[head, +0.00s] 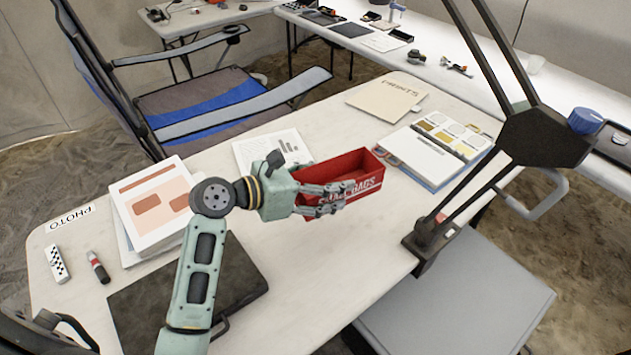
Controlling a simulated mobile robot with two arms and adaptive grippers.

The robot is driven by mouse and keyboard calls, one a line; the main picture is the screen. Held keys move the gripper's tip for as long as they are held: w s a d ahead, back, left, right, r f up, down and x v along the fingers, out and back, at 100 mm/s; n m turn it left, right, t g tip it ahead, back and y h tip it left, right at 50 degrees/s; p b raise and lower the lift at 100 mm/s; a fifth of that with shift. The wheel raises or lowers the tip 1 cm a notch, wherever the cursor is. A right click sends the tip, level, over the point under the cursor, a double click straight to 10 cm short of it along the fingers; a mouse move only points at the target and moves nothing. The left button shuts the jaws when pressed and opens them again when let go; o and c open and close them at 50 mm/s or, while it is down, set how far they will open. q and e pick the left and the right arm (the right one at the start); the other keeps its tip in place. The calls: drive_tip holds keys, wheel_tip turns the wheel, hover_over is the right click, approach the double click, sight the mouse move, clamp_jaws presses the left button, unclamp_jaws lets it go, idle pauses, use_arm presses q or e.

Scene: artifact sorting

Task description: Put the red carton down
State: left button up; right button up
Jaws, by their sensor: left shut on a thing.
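The red carton (369,188) is an open-topped box with white lettering on its front side, partly covered by my fingers. It is at the middle of the white table in the head view. My left gripper (345,198) reaches in from the left and is shut on the carton's near side. I cannot tell whether the carton's bottom touches the table (310,265). My right gripper is not in view.
A stack of papers (152,205) and a dark folder (240,284) lie at the left. A color chart booklet (437,148) and a tan folder (387,95) lie behind and to the right. A black lamp arm (437,238) is clamped at the right edge. The front middle is clear.

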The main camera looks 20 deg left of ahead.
use_arm(q)
drive_tip(key=w+d+f+n+t+y, duration=0.2)
drive_tip(key=w+d+f, duration=0.1)
drive_tip(key=w+d, duration=0.75)
drive_tip(key=a+f, duration=0.2)
drive_tip(key=a, duration=0.2)
drive_tip(key=s+a+f+b, duration=0.1)
drive_tip(key=a+f, duration=0.1)
drive_tip(key=a, duration=0.2)
drive_tip(key=s+a+f, duration=0.1)
drive_tip(key=a+f, duration=0.1)
drive_tip(key=a, duration=0.2)
drive_tip(key=shift+f+b, duration=0.9)
drive_tip(key=shift+f, duration=1.4)
drive_tip(key=shift+c, duration=0.2)
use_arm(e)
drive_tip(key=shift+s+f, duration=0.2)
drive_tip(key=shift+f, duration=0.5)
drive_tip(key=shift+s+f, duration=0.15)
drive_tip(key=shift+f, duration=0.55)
use_arm(q)
drive_tip(key=shift+f, duration=0.1)
drive_tip(key=o, duration=1.2)
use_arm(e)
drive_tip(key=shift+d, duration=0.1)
